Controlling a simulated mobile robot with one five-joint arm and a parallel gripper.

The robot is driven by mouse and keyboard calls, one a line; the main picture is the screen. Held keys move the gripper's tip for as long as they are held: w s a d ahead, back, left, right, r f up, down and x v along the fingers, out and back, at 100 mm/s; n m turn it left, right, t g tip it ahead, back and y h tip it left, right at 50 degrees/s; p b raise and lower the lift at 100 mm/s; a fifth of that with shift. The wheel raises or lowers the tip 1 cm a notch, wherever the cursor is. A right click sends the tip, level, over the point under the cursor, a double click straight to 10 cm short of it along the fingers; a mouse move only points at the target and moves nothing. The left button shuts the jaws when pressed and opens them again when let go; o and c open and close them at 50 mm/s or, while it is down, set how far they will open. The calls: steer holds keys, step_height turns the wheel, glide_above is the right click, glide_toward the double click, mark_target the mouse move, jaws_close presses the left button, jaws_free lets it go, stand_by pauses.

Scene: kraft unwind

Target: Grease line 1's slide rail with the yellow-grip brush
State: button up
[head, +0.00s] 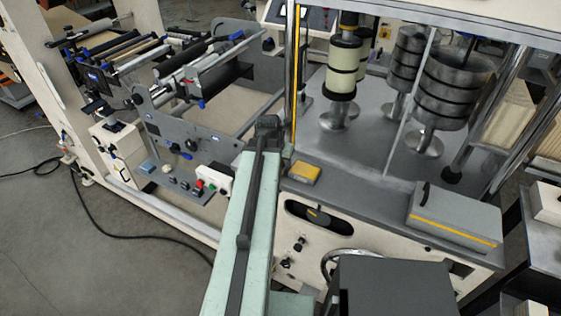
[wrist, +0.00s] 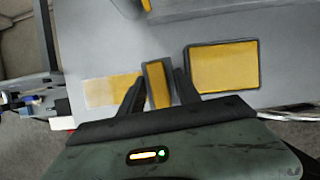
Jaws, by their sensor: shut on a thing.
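In the wrist view my gripper (wrist: 159,78) has its two dark fingers on either side of a narrow yellow piece with dark edges, which looks like the grip of the yellow-grip brush (wrist: 158,88). The gripper is shut on it. The brush's bristles do not show. In the head view my pale green arm reaches to the grey machine top, and my gripper is hidden behind it. I cannot tell which part in view is line 1's slide rail.
A yellow-topped block (head: 304,173) lies on the grey machine top (head: 362,188). A dark-framed yellow pad (wrist: 223,67) is right of my fingers, and a pale yellow patch (wrist: 108,91) is left. A grey box (head: 455,216), rollers (head: 345,65) and a control box (head: 214,180) stand around.

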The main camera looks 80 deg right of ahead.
steer(key=shift+w+d, duration=0.85)
steer(key=shift+w, duration=1.45)
steer(key=shift+w+d, duration=0.85)
steer(key=shift+w, duration=1.45)
steer(key=shift+w+d, duration=0.85)
steer(key=shift+w, duration=1.45)
step_height(320, 180, up, 6)
steer(key=p, duration=0.6)
step_height(320, 180, up, 3)
steer(key=p, duration=0.3)
steer(key=shift+f, duration=0.15)
